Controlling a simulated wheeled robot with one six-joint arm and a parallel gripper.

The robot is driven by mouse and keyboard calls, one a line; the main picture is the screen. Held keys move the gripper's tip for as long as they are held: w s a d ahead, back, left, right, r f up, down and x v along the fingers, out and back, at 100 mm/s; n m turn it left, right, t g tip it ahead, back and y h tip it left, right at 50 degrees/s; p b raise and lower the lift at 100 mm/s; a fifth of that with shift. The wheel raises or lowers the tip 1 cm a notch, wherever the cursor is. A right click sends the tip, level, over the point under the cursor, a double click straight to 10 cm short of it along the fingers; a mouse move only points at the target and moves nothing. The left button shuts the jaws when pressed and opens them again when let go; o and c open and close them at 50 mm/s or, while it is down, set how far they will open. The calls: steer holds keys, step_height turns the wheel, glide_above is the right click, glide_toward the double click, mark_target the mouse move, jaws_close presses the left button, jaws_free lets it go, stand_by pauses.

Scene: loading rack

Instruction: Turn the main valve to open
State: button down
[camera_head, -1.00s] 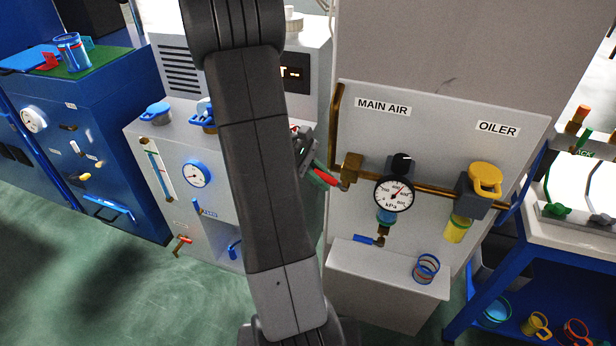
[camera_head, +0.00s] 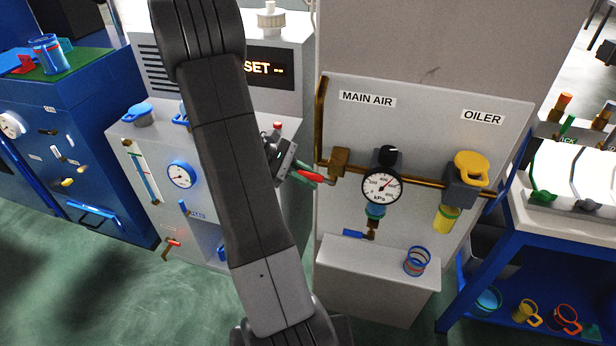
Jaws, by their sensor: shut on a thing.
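The main valve is a brass body (camera_head: 340,162) on the brass pipe below the MAIN AIR label (camera_head: 367,98). Its red lever (camera_head: 311,176) sticks out to the left of the body, close to level and tilted slightly down to the right. My gripper (camera_head: 294,170) is at the lever's left end and is shut on it. My dark arm hides much of the gripper and the panel behind it. The round kPa gauge (camera_head: 381,187) is on the pipe to the right of the valve.
A yellow-capped oiler (camera_head: 471,169) is further right on the pipe. A blue-handled drain (camera_head: 355,234) hangs below the gauge. A grey cabinet (camera_head: 148,160) with a gauge and knobs stands close on the left. A blue bench (camera_head: 560,235) is at the right.

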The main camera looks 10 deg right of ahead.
steer(key=c, duration=1.3)
jaws_free()
steer(key=shift+c, duration=0.2)
steer(key=b+v, duration=0.1)
steer(key=v, duration=1.3)
steer(key=shift+b, duration=0.4)
steer(key=shift+d+f, duration=0.1)
steer(key=shift+d, duration=0.05)
steer(key=p+x, duration=0.1)
steer(key=x, duration=1.2)
steer(key=shift+s+d+f+p, duration=0.15)
steer(key=shift+d+p, duration=0.1)
steer(key=shift+p, duration=0.15)
